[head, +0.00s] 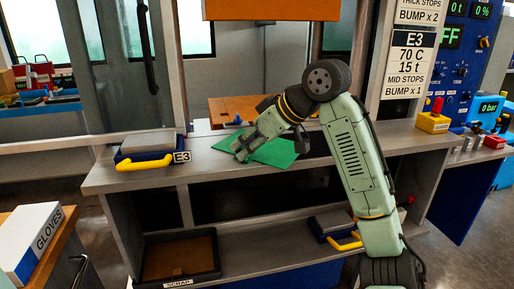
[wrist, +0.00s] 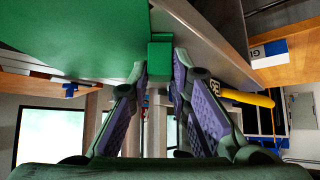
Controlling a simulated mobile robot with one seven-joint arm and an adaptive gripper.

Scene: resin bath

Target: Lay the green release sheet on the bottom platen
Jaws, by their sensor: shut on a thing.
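The green release sheet (head: 275,152) shows over the grey counter in the head view. It fills the upper left of the wrist view (wrist: 75,35). My gripper (head: 243,148) is at the sheet's left end. In the wrist view my gripper (wrist: 158,75) is shut on the sheet's small green grip block (wrist: 160,52). I cannot tell whether the sheet touches the counter. The bottom platen (head: 228,104) is an orange-brown plate behind the counter, inside the press opening. My arm hides part of it. The sheet is in front of it, apart from it.
The orange upper platen (head: 270,10) hangs above the opening. A tray with a yellow handle (head: 145,163), marked E3, stands on the counter (head: 210,165) at left. A red-button box (head: 433,120) stands at right. The lower shelf holds a scrap tray (head: 180,282) and another yellow-handled tray (head: 345,243).

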